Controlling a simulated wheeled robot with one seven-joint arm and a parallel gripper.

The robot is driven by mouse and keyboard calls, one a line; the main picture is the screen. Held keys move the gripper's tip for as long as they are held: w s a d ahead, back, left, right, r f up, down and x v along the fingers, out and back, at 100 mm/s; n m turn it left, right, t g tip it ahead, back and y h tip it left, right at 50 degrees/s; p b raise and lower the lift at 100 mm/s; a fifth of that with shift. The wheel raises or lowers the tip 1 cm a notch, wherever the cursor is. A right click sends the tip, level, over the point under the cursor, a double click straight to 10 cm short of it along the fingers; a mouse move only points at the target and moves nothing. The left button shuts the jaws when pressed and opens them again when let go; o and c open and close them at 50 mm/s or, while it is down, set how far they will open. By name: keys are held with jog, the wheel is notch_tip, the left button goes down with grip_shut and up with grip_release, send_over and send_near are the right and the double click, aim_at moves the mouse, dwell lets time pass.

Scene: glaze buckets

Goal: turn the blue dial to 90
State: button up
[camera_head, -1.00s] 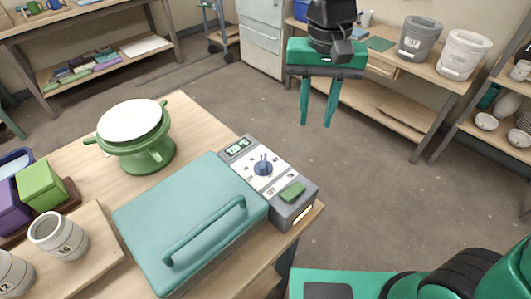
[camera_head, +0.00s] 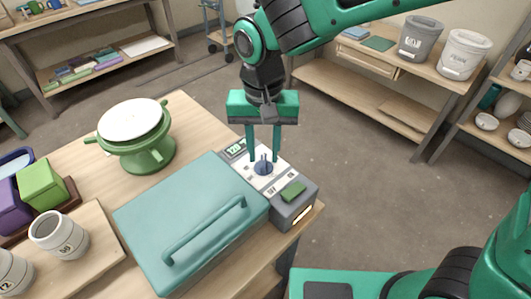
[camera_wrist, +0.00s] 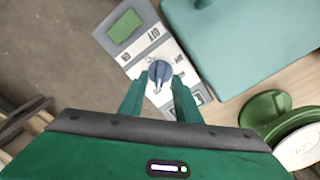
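The blue dial (camera_head: 263,168) sits on the white panel of a grey control box (camera_head: 294,211) at the right side of a teal lidded kiln. It also shows in the wrist view (camera_wrist: 160,72). My gripper (camera_head: 264,158) points down over the dial, with its two green fingers apart, one on each side of it. In the wrist view the gripper (camera_wrist: 160,95) is open with the dial between the fingertips; I cannot tell whether they touch it. A small display (camera_head: 236,148) is on the box; its digits are too small to read surely. A green button (camera_head: 293,191) is nearer the front.
The teal lid (camera_head: 180,215) with a raised handle (camera_head: 205,230) lies left of the dial. A green banding wheel (camera_head: 148,155) stands behind it. Cups (camera_head: 58,235) stand at the left. The floor right of the table is clear.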

jog(key=shift+f, duration=1)
grip_shut()
jog(key=shift+d, duration=0.1)
jog(key=shift+n, duration=0.3)
jog(key=n, duration=0.3)
jog(key=shift+n, duration=2.5)
